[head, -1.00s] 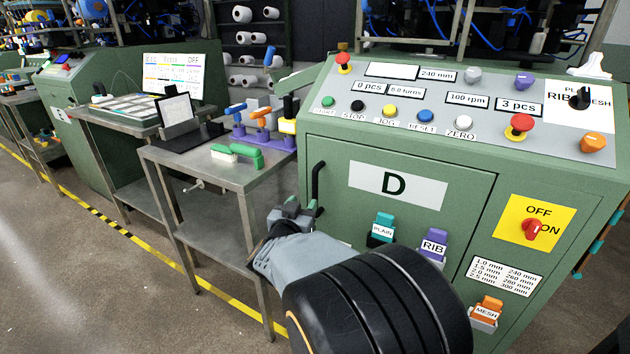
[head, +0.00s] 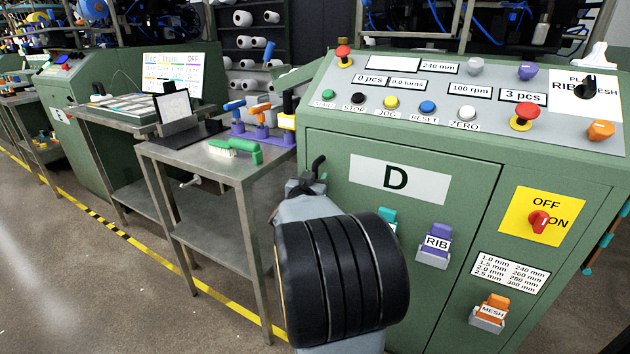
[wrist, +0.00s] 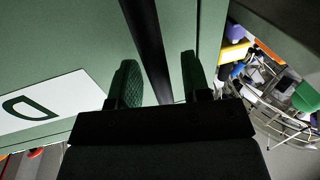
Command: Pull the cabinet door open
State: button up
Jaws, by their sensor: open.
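The cabinet door (head: 447,191) is green, carries a white D label, and looks closed in the head view. Its black bar handle (head: 318,164) stands upright near the door's left edge; its lower part is hidden behind my gripper and arm. My gripper (head: 305,184) is at the handle. In the wrist view the fingers of my gripper (wrist: 156,84) are apart, with the handle (wrist: 147,45) running between them. The jaws are open, and I see a gap between the handle and the right finger. The D label (wrist: 45,108) lies left of the fingers.
A steel side table (head: 190,160) with a green-handled brush (head: 237,150) and coloured tools stands close left of the cabinet. RIB (head: 435,243) and MESH (head: 491,312) holders are on the cabinet front. A button panel tops the cabinet. Floor is free at front left.

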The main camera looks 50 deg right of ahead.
grip_shut()
dwell(0.5)
